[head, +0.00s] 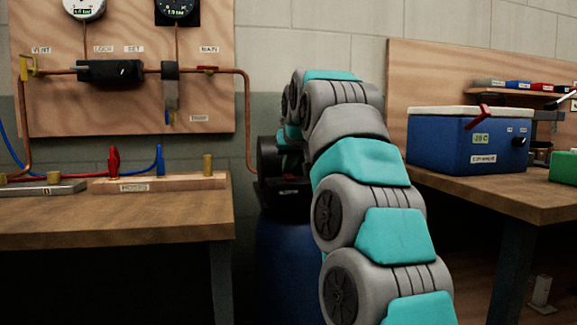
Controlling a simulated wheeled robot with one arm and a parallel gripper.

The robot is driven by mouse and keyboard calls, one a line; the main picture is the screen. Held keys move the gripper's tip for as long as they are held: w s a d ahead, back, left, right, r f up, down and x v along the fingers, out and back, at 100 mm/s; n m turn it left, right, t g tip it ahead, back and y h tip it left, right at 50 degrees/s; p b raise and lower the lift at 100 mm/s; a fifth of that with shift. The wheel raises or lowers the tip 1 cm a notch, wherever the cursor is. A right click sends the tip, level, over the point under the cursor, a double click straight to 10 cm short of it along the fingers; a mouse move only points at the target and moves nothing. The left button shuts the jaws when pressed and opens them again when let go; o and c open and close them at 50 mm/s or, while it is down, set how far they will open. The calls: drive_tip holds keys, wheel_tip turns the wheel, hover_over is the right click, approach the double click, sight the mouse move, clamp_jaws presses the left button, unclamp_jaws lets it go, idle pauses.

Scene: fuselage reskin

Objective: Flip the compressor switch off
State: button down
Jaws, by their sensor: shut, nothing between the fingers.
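The compressor stands on the floor in the gap between the two benches in the head view. It has a blue tank (280,265) below and a dark motor and housing (272,182) on top, with a small unreadable label on the front. My arm reaches forward across its right side, with the far wrist links beside the dark top. I cannot make out the compressor switch or its position; my arm and the shade cover part of the housing. My gripper's fingers do not show, so whether they touch the compressor cannot be seen.
The left bench (120,222) carries fittings on a wooden block (160,182). A plywood panel (200,105) above it holds gauges and copper pipe, which drops close to the compressor. On the right bench (500,195) stands a blue box (450,145) with a red handle.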

drive_tip(key=shift+w+r+p, duration=0.1)
drive_tip(key=shift+r+p, duration=0.1)
drive_tip(key=shift+p, duration=0.25)
drive_tip(key=shift+g+p, duration=0.3)
drive_tip(key=shift+p, duration=0.35)
drive_tip(key=shift+f+b, duration=0.35)
drive_tip(key=shift+w+r, duration=0.15)
drive_tip(key=shift+w, duration=0.05)
drive_tip(key=shift+w+a+r+p, duration=0.2)
drive_tip(key=shift+w+p, duration=0.2)
drive_tip(key=shift+p, duration=0.45)
drive_tip(key=shift+w, duration=0.15)
